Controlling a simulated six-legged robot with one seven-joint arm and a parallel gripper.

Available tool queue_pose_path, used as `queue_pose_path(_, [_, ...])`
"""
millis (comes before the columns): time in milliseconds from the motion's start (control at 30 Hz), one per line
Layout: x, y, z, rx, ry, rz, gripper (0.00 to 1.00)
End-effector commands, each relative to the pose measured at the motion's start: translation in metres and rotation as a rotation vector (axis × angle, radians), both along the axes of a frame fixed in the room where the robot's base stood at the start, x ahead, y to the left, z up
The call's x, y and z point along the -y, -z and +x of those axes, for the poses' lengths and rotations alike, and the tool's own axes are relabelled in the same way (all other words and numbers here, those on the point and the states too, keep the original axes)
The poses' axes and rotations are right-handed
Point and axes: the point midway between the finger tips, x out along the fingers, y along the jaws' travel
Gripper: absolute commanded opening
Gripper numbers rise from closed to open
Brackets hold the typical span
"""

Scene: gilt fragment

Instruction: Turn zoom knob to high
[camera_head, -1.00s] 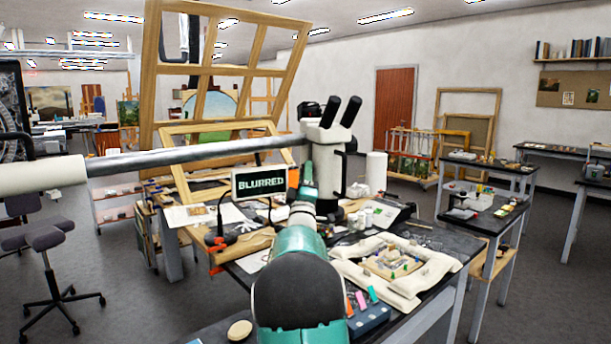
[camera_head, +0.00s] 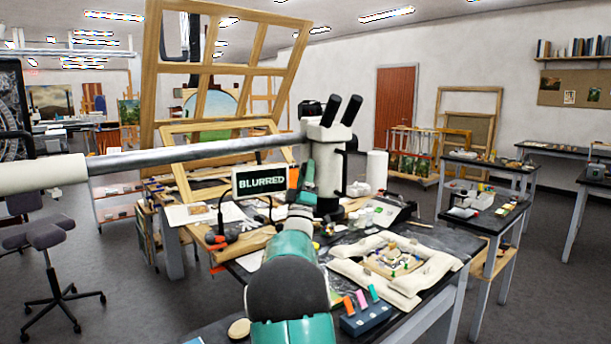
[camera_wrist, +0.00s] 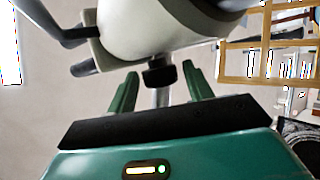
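The microscope (camera_head: 327,160) is white with two black eyepieces and stands on the workbench. In the wrist view its pale body (camera_wrist: 150,35) fills the top middle. A small black knob (camera_wrist: 158,73) sticks out under that body; I take it for the zoom knob. My gripper (camera_wrist: 160,70) is open, with one green finger on each side of the knob and a gap on both sides. I cannot tell how deep the knob sits between the fingers. In the head view my arm mostly hides the gripper and the knob. A small display (camera_head: 260,181) reads "BLURRED".
A metal boom (camera_head: 200,158) crosses to the microscope from the left. A wooden frame (camera_head: 215,75) stands behind. A pale padded support (camera_head: 420,282) holding a small framed piece and a blue block with coloured sticks (camera_head: 366,318) lie on the bench (camera_head: 455,243) at right.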

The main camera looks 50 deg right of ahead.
Motion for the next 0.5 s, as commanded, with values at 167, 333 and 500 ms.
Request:
queue_pose_path(167, [0.0,0.0,0.0,0.0,0.0,0.0,0.58])
queue_pose_path(333, [-0.001,0.001,0.0,-0.001,0.0,0.001,0.58])
queue_pose_path(500, [-0.01,0.013,-0.004,-0.002,-0.001,0.002,0.58])
